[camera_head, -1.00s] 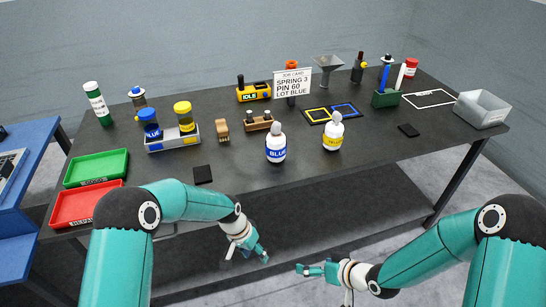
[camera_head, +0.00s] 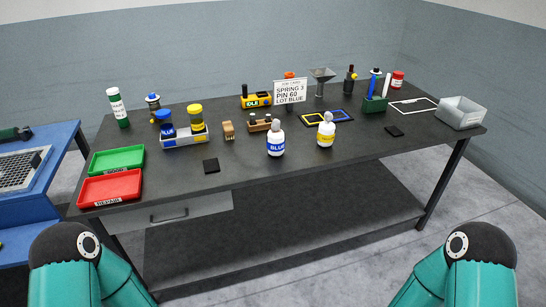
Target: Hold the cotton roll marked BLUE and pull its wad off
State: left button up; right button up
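The cotton roll marked BLUE (camera_head: 276,149) stands upright near the front middle of the dark table. It is a white bottle-like body with a blue band and a pale rounded wad (camera_head: 276,126) on top. A similar roll with a yellow band (camera_head: 326,134) stands to its right, apart from it. My two arms show only at the lower left and lower right corners, below the table's front edge. Both grippers are outside the picture, and nothing touches the rolls.
A job card (camera_head: 290,92) reads "SPRING 3 PIN 60 LOT BLUE". Green (camera_head: 117,171) and red (camera_head: 110,203) trays lie at the left. A grey bin (camera_head: 460,126) stands at the right. The table front around the rolls is clear.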

aim_at(275, 141)
jog(key=k, duration=0.8)
jog(key=u, duration=0.45)
jog(key=i, duration=0.85)
jog(key=u, duration=0.55)
jog(key=i, duration=0.85)
jog(key=z, duration=0.55)
